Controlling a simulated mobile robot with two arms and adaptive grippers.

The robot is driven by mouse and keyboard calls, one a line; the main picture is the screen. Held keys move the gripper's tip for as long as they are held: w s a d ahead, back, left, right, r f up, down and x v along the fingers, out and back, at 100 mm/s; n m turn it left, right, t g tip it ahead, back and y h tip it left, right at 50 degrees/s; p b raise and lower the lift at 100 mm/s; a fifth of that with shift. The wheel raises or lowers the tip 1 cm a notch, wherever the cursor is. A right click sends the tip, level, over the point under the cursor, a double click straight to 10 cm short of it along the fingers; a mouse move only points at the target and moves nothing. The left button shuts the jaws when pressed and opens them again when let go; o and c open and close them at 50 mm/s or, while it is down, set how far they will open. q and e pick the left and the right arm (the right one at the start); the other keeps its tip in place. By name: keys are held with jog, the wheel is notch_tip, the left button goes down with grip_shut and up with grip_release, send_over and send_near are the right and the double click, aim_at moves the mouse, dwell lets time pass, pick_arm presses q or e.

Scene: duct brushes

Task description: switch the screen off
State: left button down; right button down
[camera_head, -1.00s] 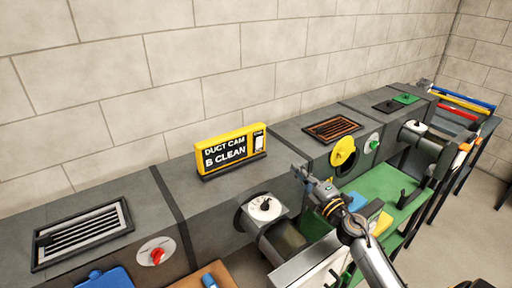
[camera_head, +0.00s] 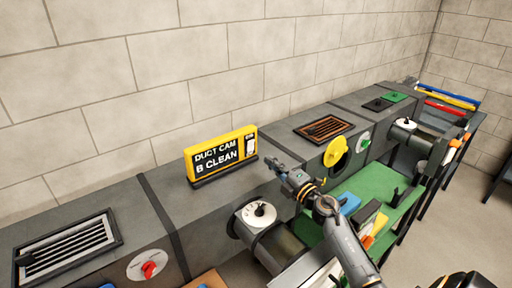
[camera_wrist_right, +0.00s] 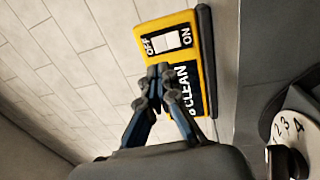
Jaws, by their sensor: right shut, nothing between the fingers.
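The screen (camera_head: 218,158) is a yellow-framed box standing on the grey duct, lit with the words "DUCT CAM B CLEAN". Its white switch (camera_head: 250,147) is at the right end of the face. In the right wrist view the switch (camera_wrist_right: 165,42) sits between the labels OFF and ON. My right gripper (camera_head: 273,162) is shut and empty, to the right of the screen and apart from it in the head view. In the wrist view its fingertips (camera_wrist_right: 158,72) overlap the screen's edge near the switch; the gap in depth is hard to tell. My left gripper is not in view.
A white numbered dial (camera_head: 258,214) is on the duct front below the screen. A red knob (camera_head: 149,269) and a vent grille (camera_head: 65,248) are to the left. An orange-brown grille (camera_head: 324,128) and yellow disc (camera_head: 336,151) are to the right. The duct top around the screen is clear.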

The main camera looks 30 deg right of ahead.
aim_at(251, 143)
jog(key=w, duration=0.4)
jog(key=w+r, duration=0.1)
jog(key=w, duration=0.1)
jog(key=shift+w+a+p, duration=0.3)
jog(key=shift+w, duration=0.85)
jog(key=shift+w+r, duration=0.15)
jog(key=shift+w, duration=0.05)
jog(key=shift+s, duration=0.1)
